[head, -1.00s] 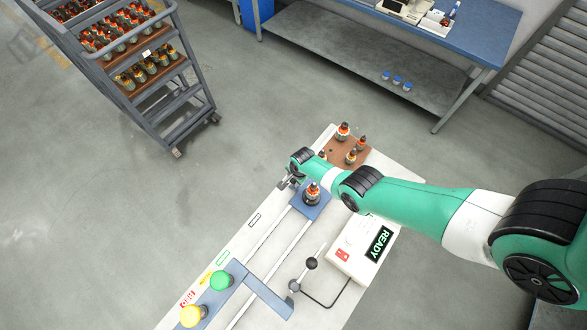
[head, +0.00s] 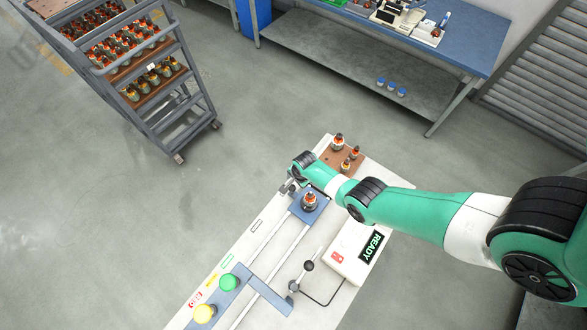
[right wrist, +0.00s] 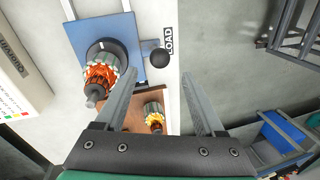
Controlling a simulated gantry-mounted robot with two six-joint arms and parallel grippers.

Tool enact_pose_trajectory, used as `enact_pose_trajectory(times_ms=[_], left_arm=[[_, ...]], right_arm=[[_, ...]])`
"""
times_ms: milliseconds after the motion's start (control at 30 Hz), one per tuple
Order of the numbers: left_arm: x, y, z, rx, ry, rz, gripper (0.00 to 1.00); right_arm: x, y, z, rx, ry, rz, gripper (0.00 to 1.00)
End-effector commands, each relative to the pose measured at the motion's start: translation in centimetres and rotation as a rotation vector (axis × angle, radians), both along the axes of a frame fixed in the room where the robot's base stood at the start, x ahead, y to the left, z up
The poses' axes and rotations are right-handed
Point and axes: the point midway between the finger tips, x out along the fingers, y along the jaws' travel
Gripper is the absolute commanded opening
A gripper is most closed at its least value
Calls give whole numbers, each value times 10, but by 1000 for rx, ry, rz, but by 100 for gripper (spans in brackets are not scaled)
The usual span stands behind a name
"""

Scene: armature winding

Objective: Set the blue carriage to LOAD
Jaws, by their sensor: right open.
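The blue carriage (head: 298,209) sits on two rails near the far end of the white bench and carries an upright armature (head: 309,201). In the right wrist view the carriage (right wrist: 133,73) lies upper left with the armature (right wrist: 100,74) on it. A black ball knob (right wrist: 160,57) is at its edge, close beside the LOAD label (right wrist: 169,40). My right gripper (right wrist: 160,78) is open, its fingers apart on either side of the knob's line; the knob appears just beyond the fingertips, and contact cannot be told. In the head view my right gripper (head: 288,188) is beside the carriage, partly hidden.
A brown tray (head: 329,157) with several armatures stands beyond the carriage. A white box with a READY display (head: 371,246) and a black-knobbed lever (head: 307,266) are right of the rails. Green (head: 229,283) and yellow (head: 205,313) buttons are at the near end.

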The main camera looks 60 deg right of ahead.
Motion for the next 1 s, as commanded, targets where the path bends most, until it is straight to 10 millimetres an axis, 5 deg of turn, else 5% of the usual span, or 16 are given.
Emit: enact_pose_trajectory(times_ms=[33,233,1000], left_arm=[[0,0,21,0,0,0,71],[0,0,41,0,0,0,71],[0,0,41,0,1,0,71]], right_arm=[[-2,1,20,0,1,0,71],[-6,2,37,0,0,0,71],[4,12,41,-4,-9,32,71]])
